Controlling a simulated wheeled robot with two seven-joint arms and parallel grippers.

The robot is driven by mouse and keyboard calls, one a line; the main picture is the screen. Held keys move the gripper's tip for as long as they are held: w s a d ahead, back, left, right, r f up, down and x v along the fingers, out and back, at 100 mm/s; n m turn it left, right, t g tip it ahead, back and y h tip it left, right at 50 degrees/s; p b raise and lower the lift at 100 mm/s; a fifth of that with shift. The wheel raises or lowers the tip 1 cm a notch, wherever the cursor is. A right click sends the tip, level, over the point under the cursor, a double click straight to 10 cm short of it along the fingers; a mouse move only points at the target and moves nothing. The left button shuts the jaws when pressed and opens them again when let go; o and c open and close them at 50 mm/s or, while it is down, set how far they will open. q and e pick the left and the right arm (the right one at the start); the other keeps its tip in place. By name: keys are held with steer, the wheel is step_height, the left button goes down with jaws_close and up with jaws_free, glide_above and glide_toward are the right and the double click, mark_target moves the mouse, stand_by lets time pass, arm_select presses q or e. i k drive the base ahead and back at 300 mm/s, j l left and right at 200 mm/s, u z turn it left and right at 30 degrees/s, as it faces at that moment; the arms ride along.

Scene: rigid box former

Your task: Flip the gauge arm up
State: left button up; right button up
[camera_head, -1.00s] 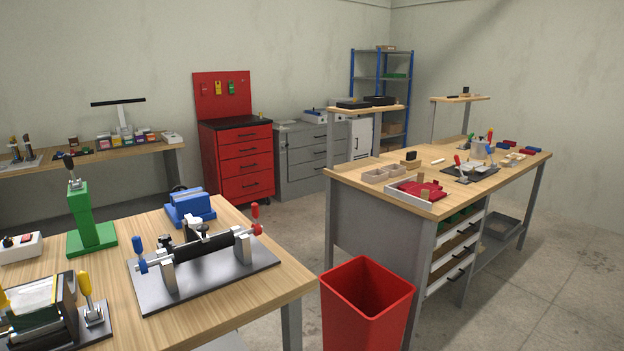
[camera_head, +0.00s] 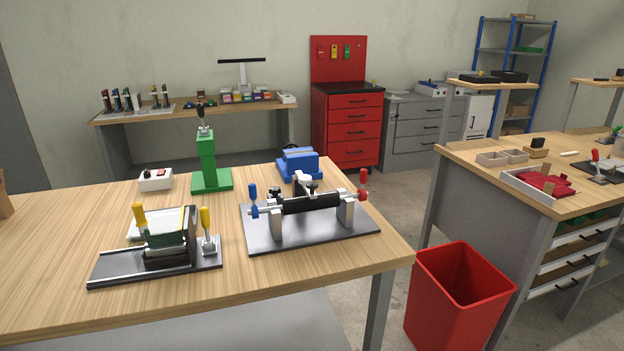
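A fixture with a dark base plate (camera_head: 325,233) stands near the right end of the wooden table. It carries a horizontal black roller (camera_head: 310,204) between two grey uprights, with a blue handle (camera_head: 253,194) on the left and a red handle (camera_head: 363,178) on the right. A small white and metal piece (camera_head: 303,180) sits behind and above the roller; I cannot tell for sure if it is the gauge arm. Neither of my grippers is in view.
A fixture with yellow handles (camera_head: 160,252) stands at the table's front left. Behind are a green press (camera_head: 207,163), a white switch box (camera_head: 155,180) and a blue block (camera_head: 299,163). A red bin (camera_head: 458,300) stands on the floor right of the table.

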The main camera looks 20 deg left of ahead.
mark_target(309, 186)
steer(key=i+j+u, duration=0.1)
steer(key=j, duration=0.35)
steer(key=i+j+u, duration=0.15)
steer(key=j, duration=0.3)
steer(key=i+j+u, duration=0.1)
steer(key=j, duration=0.35)
steer(key=i+j+u, duration=0.1)
steer(key=i+j, duration=0.15)
steer(key=j, duration=0.15)
steer(key=i+j+u, duration=0.15)
steer(key=j, duration=0.25)
